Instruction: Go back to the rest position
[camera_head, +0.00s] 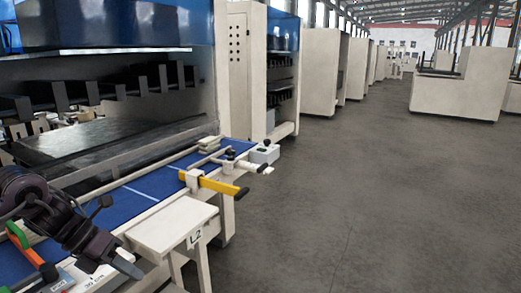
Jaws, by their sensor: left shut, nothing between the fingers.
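My left arm comes in from the left edge, low in the picture. My right gripper is not in view.
A yellow-handled tool (215,186) with a dark end lies across the table's front rail and sticks out to the right. A green and orange-red handle (28,250) is beside my left arm. White cabinets (322,65) line the aisle. The grey floor (370,200) at right is clear.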

